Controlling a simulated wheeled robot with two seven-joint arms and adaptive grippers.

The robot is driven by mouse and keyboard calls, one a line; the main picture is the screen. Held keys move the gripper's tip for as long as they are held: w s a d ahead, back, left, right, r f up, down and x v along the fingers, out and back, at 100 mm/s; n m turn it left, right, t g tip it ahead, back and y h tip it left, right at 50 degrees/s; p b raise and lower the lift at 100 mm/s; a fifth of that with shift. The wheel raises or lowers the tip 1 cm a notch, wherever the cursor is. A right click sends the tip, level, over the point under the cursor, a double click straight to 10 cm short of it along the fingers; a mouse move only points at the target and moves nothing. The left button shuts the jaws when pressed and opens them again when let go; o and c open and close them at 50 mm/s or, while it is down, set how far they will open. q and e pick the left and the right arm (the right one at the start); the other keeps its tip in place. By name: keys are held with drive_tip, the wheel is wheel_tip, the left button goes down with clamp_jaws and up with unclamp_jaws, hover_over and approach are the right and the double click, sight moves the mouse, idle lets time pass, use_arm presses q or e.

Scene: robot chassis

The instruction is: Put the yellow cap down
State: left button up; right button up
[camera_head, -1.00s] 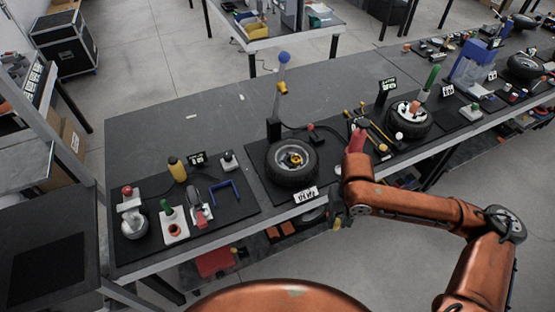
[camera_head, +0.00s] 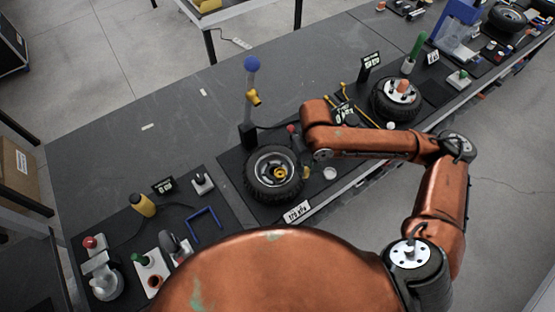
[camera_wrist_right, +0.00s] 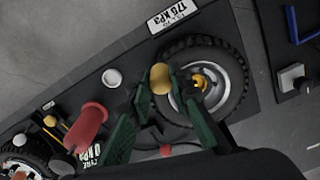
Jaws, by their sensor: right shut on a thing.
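The small yellow cap (camera_wrist_right: 160,78) is held between the green fingertips of my right gripper (camera_wrist_right: 163,84), which is shut on it. In the wrist view the cap shows in front of the near edge of a black tyre (camera_wrist_right: 231,73) with a grey rim. In the head view my right gripper is mostly hidden behind its orange arm, and a small yellow spot (camera_head: 305,171) shows just right of the same tyre (camera_head: 262,190). I cannot tell whether the cap touches anything below. My left gripper is not in view.
A white round cap (camera_head: 330,173) lies right of the tyre, near the bench edge. A pressure label (camera_head: 297,212) stands in front of the tyre. A blue-topped post (camera_head: 251,85) rises behind it. A red cylinder (camera_wrist_right: 86,126) is beside the gripper.

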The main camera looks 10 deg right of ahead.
drive_tip(key=s+a+r+n+p, duration=0.35)
drive_tip(key=s+n+p, duration=0.25)
drive_tip(key=n+p, duration=0.9)
drive_tip(key=w+f+n, duration=0.1)
drive_tip(key=w+f, duration=0.2)
drive_tip(key=w, duration=0.1)
drive_tip(key=w+a+f+n+b, duration=0.1)
drive_tip(key=w+f, duration=0.2)
drive_tip(key=w, duration=0.1)
drive_tip(key=w+a+f, duration=0.1)
drive_tip(key=w+f, duration=0.2)
drive_tip(key=w, duration=0.2)
drive_tip(key=shift+a+f+n+b, duration=0.1)
drive_tip(key=shift+a+n+b, duration=0.15)
drive_tip(key=shift+n+b, duration=0.15)
drive_tip(key=shift+w+a+f, duration=0.1)
drive_tip(key=shift+w+f, duration=0.25)
drive_tip(key=shift+f, duration=0.15)
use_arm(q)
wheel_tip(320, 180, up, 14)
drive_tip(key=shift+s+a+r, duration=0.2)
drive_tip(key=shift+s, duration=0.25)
use_arm(e)
drive_tip(key=shift+w+f, duration=0.1)
drive_tip(key=shift+f, duration=1.55)
drive_tip(key=shift+f, duration=0.15)
drive_tip(key=o, duration=0.8)
drive_tip(key=shift+c, duration=0.2)
